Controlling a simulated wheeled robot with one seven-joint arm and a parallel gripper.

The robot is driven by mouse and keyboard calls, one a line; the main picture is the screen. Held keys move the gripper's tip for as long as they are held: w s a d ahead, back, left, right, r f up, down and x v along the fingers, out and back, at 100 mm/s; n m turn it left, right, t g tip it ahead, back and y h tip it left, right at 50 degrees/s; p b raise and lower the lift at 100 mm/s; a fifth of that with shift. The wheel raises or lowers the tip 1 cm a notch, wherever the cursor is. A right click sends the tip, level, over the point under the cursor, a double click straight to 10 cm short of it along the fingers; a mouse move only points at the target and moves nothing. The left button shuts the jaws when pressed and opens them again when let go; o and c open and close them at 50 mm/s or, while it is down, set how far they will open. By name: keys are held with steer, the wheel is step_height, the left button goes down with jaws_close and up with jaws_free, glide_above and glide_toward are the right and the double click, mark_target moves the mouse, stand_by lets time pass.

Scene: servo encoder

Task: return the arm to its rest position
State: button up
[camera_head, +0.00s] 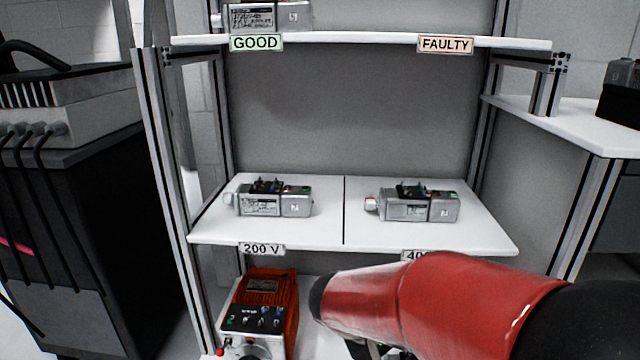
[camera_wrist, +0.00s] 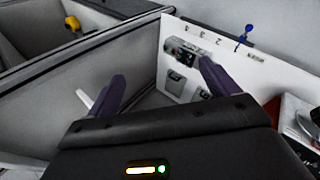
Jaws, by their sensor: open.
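My red arm reaches in from the right in the head view, and my gripper is mostly hidden below it. In the wrist view my gripper (camera_wrist: 162,70) shows two dark purple fingers spread apart with nothing between them. One grey servo motor (camera_head: 268,198) lies on the left half of the middle shelf, above the 200 V label (camera_head: 262,249). Another servo motor (camera_head: 412,203) lies on the right half, above a label partly covered by my arm. A third motor (camera_head: 262,16) is on the upper shelf above the GOOD label (camera_head: 256,43), cut off by the frame's top.
The upper shelf (camera_head: 360,40) is bare above the FAULTY label (camera_head: 445,45). An orange-red device (camera_head: 265,305) with knobs stands below the middle shelf. A dark cabinet (camera_head: 90,220) with cables is at left, a side shelf (camera_head: 570,125) at right. The wrist view shows a white panel (camera_wrist: 235,75).

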steer(key=s+r+m+t+y+p, duration=0.3)
steer(key=s+r+y, duration=0.4)
steer(key=s+r, duration=0.5)
steer(key=shift+s+d+r+p, duration=0.3)
steer(key=shift+d+p, duration=0.1)
steer(key=shift+p, duration=0.15)
steer(key=shift+a, duration=0.15)
stand_by(1.0)
